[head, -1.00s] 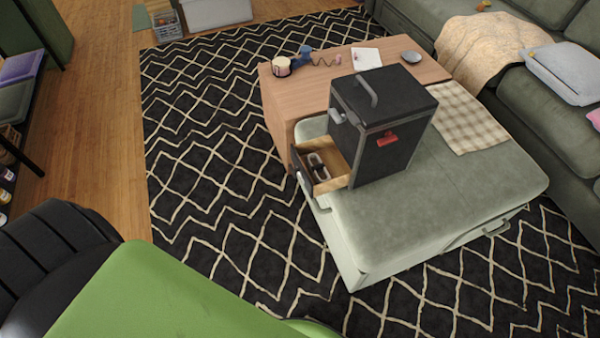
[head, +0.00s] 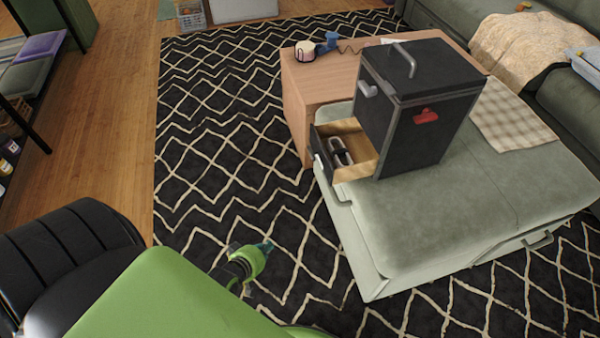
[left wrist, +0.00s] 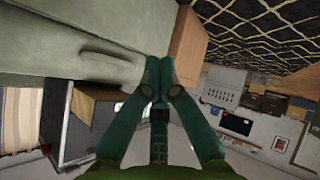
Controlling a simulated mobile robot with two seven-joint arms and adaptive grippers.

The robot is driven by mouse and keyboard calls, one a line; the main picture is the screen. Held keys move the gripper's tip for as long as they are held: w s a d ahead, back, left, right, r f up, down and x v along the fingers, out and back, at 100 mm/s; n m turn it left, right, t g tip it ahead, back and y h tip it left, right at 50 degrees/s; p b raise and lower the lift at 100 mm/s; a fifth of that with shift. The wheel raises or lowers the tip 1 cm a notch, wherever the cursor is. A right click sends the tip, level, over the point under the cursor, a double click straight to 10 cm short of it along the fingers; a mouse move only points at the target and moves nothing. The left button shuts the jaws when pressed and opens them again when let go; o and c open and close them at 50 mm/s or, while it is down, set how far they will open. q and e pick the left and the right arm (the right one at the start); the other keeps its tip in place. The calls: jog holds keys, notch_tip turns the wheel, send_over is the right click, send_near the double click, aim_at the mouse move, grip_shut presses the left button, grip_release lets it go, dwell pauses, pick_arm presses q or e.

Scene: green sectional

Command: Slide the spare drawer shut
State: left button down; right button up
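A black box-shaped cabinet (head: 410,125) with a grey top handle and a red latch stands on a grey-green ottoman (head: 440,205). Its wooden drawer (head: 368,152) sticks out to the left, open, with a small grey-and-dark item (head: 342,152) inside. The drawer's dark front panel faces left. My left gripper (head: 266,246), green with teal fingers, is in the lower middle over the rug, apart from the drawer and nearer to me. In the left wrist view its fingertips (left wrist: 162,78) meet with nothing between them. The cabinet (left wrist: 78,135) shows at lower left there. My right gripper is not in view.
A wooden table (head: 296,85) behind the ottoman holds a cup (head: 305,52) and a blue item (head: 327,43). A checkered cloth (head: 515,115) lies right of the cabinet. Open patterned rug (head: 220,150) lies left of the drawer. A green sofa (head: 572,100) bounds the right.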

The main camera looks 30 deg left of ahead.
pick_arm(q)
jog(key=w+a+r+n+t+y+b, duration=0.1)
jog(key=w+a+r+n+t+b, duration=0.1)
jog(key=w+r+n+t+b, duration=0.35)
jog(key=w+a+r+n+t+b, duration=0.2)
jog(key=w+a+r+n+b, duration=0.15)
jog(key=r+b, duration=0.4)
jog(key=w+d+r, duration=0.1)
jog(key=w+d, duration=0.1)
jog(key=w, duration=1.1)
jog(key=shift+w+d+r+b, duration=0.3)
jog(key=shift+d, duration=0.05)
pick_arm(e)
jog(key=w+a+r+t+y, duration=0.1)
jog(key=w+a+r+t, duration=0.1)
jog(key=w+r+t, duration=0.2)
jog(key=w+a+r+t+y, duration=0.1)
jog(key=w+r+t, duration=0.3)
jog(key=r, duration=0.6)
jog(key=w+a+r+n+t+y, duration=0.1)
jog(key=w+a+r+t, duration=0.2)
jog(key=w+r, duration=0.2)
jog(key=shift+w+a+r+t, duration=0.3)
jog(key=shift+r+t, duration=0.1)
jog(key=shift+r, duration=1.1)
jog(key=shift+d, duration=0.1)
